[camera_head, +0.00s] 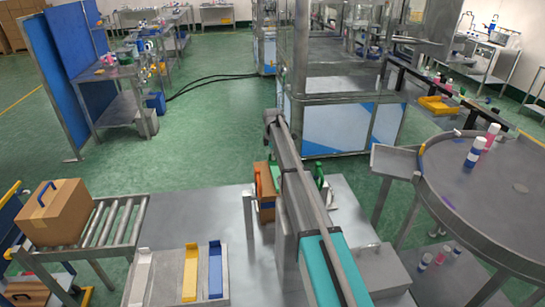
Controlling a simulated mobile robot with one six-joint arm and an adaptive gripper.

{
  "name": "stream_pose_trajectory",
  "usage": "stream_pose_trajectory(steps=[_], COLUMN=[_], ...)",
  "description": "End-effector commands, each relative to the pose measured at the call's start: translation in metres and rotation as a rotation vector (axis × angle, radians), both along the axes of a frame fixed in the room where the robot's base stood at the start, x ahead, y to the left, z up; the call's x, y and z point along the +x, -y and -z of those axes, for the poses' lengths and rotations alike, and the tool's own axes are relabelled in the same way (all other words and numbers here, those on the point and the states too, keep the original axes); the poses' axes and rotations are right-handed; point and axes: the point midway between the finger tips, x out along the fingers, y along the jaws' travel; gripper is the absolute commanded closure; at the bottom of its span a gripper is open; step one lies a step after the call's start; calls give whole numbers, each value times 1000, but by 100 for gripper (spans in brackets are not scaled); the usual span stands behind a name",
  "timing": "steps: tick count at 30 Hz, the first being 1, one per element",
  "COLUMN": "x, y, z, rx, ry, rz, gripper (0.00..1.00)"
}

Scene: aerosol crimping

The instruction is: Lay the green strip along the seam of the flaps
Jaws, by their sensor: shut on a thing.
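A brown cardboard box (266,208) stands behind the long grey beam at the centre, and only part of its left side shows. An orange piece (258,184) is at its left edge. A green piece (319,174) shows just right of the beam; I cannot tell whether it is the green strip. The seam of this box's flaps is hidden. A pale tray (172,299) at the front holds a white strip (140,277), a yellow strip (190,272) and a blue strip (215,269); no green strip shows in it. My gripper is not visible.
A closed carton (56,213) with a blue strip on top sits on the roller conveyor (118,218) at left. A metal table (190,215) lies between conveyor and beam. A round table (470,200) with small cans stands at right. Green floor is open behind.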

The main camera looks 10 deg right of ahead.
Motion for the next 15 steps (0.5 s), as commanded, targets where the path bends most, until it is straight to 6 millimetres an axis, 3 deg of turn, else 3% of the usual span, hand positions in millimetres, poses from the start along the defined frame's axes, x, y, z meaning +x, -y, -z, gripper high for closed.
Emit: stream_pose_trajectory(steps=[1, 3, 8, 15], x=[0, 0, 0, 0], y=[0, 0, 1, 1], z=[0, 0, 0, 0], rx=[0, 0, 0, 0], ry=[0, 0, 0, 0], rz=[0, 0, 1, 1], gripper=[100, 83, 53, 51])
